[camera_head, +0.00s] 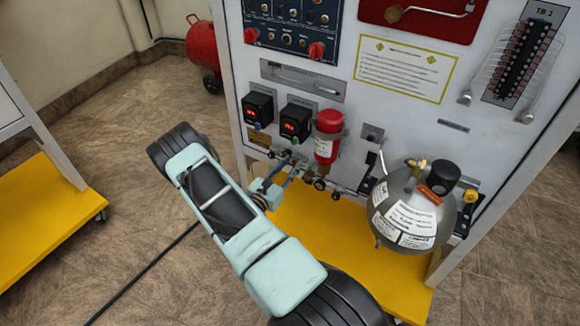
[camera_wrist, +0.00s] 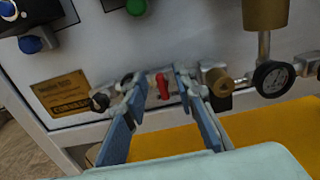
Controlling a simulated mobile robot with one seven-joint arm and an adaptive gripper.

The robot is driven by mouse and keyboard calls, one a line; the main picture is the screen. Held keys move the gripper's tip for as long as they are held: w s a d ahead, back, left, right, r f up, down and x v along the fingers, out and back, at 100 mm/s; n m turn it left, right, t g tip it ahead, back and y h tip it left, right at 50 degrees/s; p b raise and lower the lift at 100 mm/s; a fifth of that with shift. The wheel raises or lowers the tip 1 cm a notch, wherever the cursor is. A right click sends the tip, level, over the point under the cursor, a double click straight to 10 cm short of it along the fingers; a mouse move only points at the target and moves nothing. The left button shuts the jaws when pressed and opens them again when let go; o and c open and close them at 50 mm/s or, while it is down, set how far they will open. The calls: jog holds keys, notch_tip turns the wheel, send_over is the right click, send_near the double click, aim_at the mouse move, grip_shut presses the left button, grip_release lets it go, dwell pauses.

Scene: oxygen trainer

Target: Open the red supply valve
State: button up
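The red supply valve (camera_wrist: 162,87) shows in the wrist view as a small upright red handle on the pipe line low on the panel. My gripper (camera_wrist: 159,82) is open, with one blue finger to the left of the handle and one to the right. Gaps show between the handle and both fingers. Whether the fingertips reach as deep as the handle is hard to tell. In the head view my gripper (camera_head: 280,176) is at the pipe line, left of a red-topped cylinder. I cannot make out the handle there.
A pressure gauge (camera_wrist: 273,79) and a brass fitting (camera_wrist: 218,82) sit right of the gripper. A dark knob (camera_wrist: 100,102) is at left. A steel tank (camera_head: 412,210) stands on the yellow shelf (camera_head: 310,222). A red compressor tank (camera_head: 204,48) stands behind.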

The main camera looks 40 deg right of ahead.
grip_shut()
jog(key=shift+w+n, duration=0.1)
jog(key=shift+n, duration=0.3)
jog(key=n, duration=0.6)
jog(key=shift+w+a+f+n, duration=0.15)
jog(key=shift+w+a+n, duration=0.1)
jog(key=shift+w+n, duration=0.1)
jog(key=n, duration=0.7)
jog(key=f+n, duration=0.1)
jog(key=n, duration=0.2)
jog(key=shift+w+f, duration=0.1)
jog(key=shift+w, duration=0.1)
jog(key=shift+n, duration=0.45)
